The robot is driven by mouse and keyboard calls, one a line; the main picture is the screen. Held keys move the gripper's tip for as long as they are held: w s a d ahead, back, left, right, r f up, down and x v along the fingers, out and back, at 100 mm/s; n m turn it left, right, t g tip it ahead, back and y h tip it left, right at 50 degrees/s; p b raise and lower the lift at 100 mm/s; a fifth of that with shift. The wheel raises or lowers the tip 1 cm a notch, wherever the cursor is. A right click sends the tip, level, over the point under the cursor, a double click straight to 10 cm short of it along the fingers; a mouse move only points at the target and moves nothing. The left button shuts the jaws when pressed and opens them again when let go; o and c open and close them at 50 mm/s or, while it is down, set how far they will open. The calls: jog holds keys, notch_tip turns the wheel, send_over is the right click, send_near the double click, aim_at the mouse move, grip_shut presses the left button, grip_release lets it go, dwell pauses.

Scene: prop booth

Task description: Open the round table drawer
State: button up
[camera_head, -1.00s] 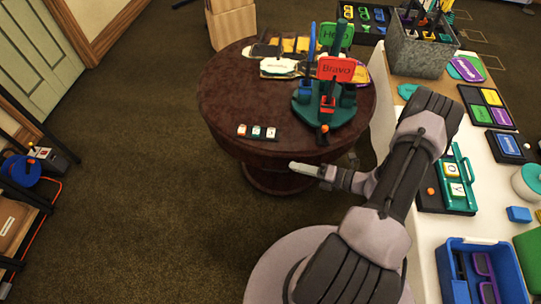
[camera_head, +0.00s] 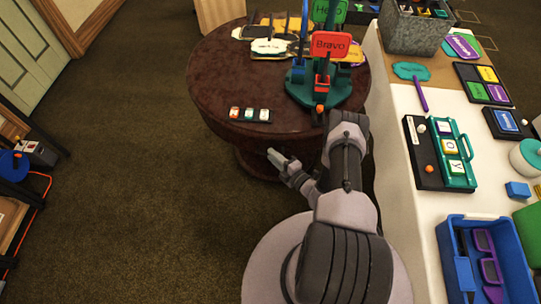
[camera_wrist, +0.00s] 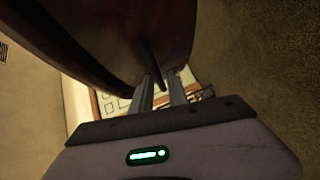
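The round table (camera_head: 215,85) is dark reddish-brown wood on a pedestal. In the head view I look down on its top, and I cannot make out a drawer front or handle on its side. My gripper (camera_head: 280,160) is low, just in front of the table's near edge. In the wrist view the table's dark curved side (camera_wrist: 80,40) fills the upper left. There the two fingers of my gripper (camera_wrist: 161,88) stand apart with a narrow gap. A thin dark shape shows between or beyond them; I cannot tell what it is.
On the round table are a red Bravo sign (camera_head: 330,45), a teal stand (camera_head: 335,92) and a small strip of tiles (camera_head: 250,115). A white-covered table (camera_head: 400,210) with trays and a blue bin (camera_head: 455,228) stands close on the right. Carpet (camera_head: 130,130) is clear on the left.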

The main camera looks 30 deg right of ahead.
jog(key=shift+x, duration=0.95)
grip_shut()
dwell(0.7)
